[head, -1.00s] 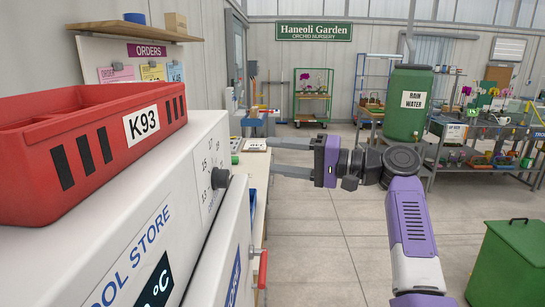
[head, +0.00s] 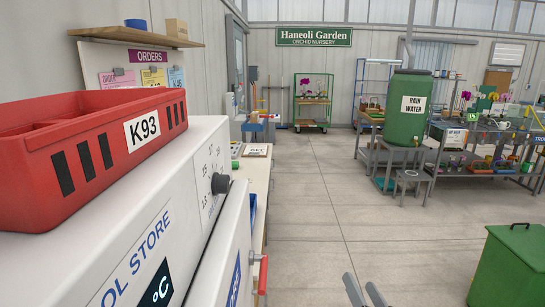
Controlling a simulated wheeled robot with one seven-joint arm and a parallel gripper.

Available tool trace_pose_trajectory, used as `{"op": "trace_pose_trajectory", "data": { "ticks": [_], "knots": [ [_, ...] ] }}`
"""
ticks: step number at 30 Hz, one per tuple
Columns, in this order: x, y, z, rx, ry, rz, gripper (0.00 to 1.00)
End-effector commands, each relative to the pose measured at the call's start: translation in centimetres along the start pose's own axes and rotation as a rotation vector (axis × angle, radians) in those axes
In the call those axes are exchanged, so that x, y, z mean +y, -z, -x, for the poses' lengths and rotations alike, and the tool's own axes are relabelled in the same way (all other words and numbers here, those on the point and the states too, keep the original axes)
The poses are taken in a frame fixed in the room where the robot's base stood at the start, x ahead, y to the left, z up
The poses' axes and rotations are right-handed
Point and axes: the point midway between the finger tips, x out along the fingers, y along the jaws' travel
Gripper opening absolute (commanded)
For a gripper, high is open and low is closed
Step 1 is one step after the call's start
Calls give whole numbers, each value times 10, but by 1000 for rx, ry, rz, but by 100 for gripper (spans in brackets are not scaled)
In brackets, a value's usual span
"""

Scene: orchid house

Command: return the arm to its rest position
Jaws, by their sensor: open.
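My gripper (head: 365,290) shows only as two grey fingertips at the bottom edge of the head view, right of centre. The fingers are apart with bare floor between them, and nothing is held. The rest of my arm is out of view below.
A white cool store (head: 150,235) with a dial and a red crate (head: 95,150) marked K93 on top stands close on the left. A green bin (head: 508,265) is at right. A rain water barrel (head: 408,105) and plant benches stand farther back. The middle floor is clear.

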Motion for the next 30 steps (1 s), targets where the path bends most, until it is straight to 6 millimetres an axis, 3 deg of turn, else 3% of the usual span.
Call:
{"op": "trace_pose_trajectory", "data": {
  "ticks": [1, 11, 21, 30],
  "knots": [
    [7, -8, 24, 15, -20, 38, 57],
    [16, -25, 160, 103, -91, 280, 57],
    [-9, -25, 290, 98, -110, 477, 57],
    [-32, -31, 386, -31, -128, 563, 57]
  ]
}}
